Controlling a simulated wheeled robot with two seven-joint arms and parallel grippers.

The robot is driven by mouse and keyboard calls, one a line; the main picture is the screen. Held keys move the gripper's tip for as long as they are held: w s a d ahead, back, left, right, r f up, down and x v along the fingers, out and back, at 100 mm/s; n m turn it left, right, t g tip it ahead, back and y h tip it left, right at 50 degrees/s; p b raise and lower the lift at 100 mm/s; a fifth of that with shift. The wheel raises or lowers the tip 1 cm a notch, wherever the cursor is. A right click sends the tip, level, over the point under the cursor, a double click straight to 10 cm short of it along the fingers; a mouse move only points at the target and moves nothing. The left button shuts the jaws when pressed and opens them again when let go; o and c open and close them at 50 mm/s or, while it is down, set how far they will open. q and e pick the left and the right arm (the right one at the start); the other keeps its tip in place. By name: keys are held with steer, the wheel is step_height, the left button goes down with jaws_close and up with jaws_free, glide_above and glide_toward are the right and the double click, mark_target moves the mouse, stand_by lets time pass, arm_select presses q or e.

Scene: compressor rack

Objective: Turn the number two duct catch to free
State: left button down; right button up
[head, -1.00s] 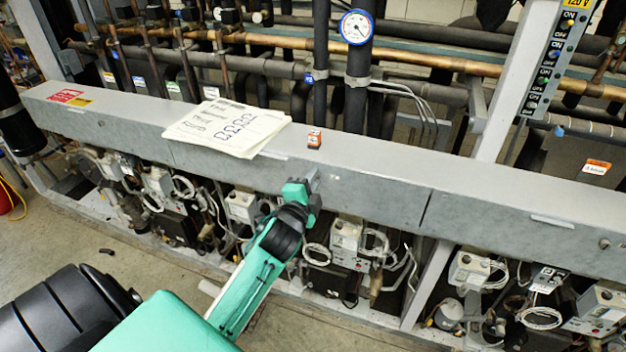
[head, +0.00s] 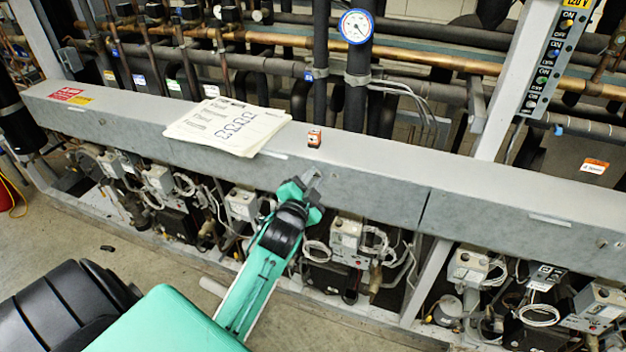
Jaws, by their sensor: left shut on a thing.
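The long grey duct (head: 375,190) runs across the picture above the row of compressors. My left gripper (head: 308,181) is at the duct's front face, left of the duct's seam. It is shut on a small grey catch (head: 312,175), which the green fingers mostly hide. The gripper sits tilted in the picture. I cannot read the catch's exact angle or any number on it. My right gripper is not in view.
A round gauge (head: 356,26) and pipes stand behind. Compressor boxes and looped cables (head: 345,235) crowd the space below. Bare floor shows at lower left.

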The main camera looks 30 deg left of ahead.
arm_select(q)
steer(key=c, duration=1.3)
jaws_free()
steer(key=shift+s+f, duration=0.15)
steer(key=shift+s, duration=0.1)
steer(key=b+v, duration=0.5)
steer(key=v, duration=0.8)
steer(key=shift+d, duration=0.15)
steer(key=shift+s, duration=0.1)
